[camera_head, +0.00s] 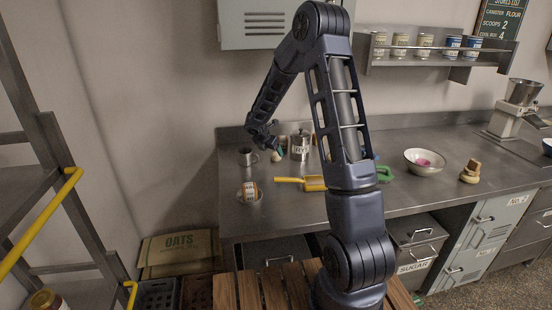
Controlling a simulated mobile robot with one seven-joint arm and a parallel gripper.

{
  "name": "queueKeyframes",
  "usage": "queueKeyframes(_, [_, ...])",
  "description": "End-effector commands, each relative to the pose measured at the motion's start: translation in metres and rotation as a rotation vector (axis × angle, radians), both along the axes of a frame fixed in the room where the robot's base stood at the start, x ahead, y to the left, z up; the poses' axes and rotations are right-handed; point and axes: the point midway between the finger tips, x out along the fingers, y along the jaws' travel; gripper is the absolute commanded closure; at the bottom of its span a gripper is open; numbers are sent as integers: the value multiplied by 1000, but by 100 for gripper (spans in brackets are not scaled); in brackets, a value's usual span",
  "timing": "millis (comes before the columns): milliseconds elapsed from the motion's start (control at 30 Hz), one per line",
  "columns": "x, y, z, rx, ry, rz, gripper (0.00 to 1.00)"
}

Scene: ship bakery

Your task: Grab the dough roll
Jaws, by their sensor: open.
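My gripper (268,140) hangs above the left back part of the steel counter (290,208), open, small and dark in this view. A small pale rounded lump (277,157) sits on the counter just below it, apart from the fingers as far as I can tell. Another pale, doughy piece (468,179) lies far right with a brown block (473,166) on it. Either pale thing could be the dough roll; both are too small to be sure.
A yellow-handled scoop (312,184) lies in front. A white bowl (425,162) holds something pink. A jar shelf (432,55) hangs at upper right.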

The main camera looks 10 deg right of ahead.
Motion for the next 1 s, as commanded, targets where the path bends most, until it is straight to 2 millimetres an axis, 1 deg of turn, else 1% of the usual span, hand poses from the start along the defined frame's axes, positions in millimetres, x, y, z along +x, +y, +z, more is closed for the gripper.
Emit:
queueKeyframes(167, [5,-5,-9,1,0,-2,23])
queueKeyframes(400, [20,-17,-34,1,0,-1,23])
queueKeyframes(467, [22,-20,-39,2,-1,-1,23])
queueKeyframes(700, [23,-21,-42,2,-2,0,23])
queueKeyframes(733, [23,-21,-41,2,-2,0,25])
queueKeyframes(867, [23,-21,-41,2,-2,-1,50])
queueKeyframes(900, [23,-21,-41,2,-2,-1,58])
queueKeyframes(967, [23,-21,-41,2,-2,-1,70])
queueKeyframes(1000, [23,-21,-41,2,-2,-1,72])
